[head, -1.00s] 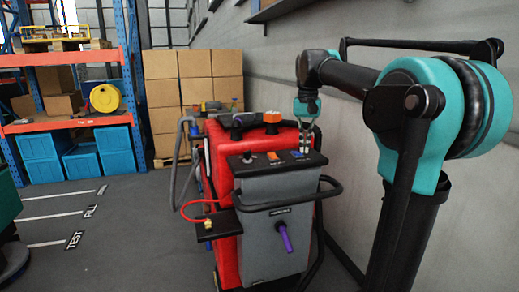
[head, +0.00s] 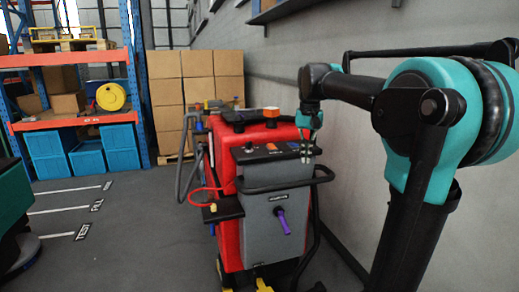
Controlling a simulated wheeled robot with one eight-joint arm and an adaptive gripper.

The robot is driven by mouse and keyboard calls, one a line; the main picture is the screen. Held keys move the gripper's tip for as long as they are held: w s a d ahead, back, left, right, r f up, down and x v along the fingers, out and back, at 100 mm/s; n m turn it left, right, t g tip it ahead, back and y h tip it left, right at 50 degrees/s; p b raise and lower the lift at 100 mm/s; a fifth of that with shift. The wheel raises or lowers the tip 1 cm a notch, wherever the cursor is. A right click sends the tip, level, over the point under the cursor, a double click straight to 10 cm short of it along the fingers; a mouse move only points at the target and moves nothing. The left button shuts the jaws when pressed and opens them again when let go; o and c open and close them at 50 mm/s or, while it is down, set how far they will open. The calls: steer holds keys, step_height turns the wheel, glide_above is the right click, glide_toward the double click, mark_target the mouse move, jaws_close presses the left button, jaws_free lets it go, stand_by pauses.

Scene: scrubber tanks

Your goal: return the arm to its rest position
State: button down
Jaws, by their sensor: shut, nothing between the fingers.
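My arm, teal and black, rises at the right of the head view and reaches left above the scrubber machine. My gripper (head: 307,150) hangs down at the arm's end, beside the right end of the machine's black top panel. Its fingers are small in the picture and look close together with nothing held. I cannot tell whether the fingertips touch the panel or are in front of it. The red and grey scrubber (head: 228,165) stands below and left of the arm, with a purple handle (head: 283,221) on its grey front.
A grey wall (head: 350,170) runs along the right, close to my arm. Stacked cardboard boxes (head: 197,80) stand behind the scrubber. A rack (head: 135,75) with blue bins (head: 120,148) is at the left.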

steer(key=s+d+f+t, duration=0.1)
steer(key=s+f, duration=0.6)
steer(key=f, duration=0.3)
steer(key=s+d+f+n+t, duration=0.1)
steer(key=s+f, duration=0.6)
steer(key=f, duration=0.3)
steer(key=s+d+f+n+t, duration=0.1)
steer(key=s+f, duration=0.6)
steer(key=f, duration=0.3)
steer(key=shift+d+f+t, duration=0.35)
steer(key=shift+t, duration=0.05)
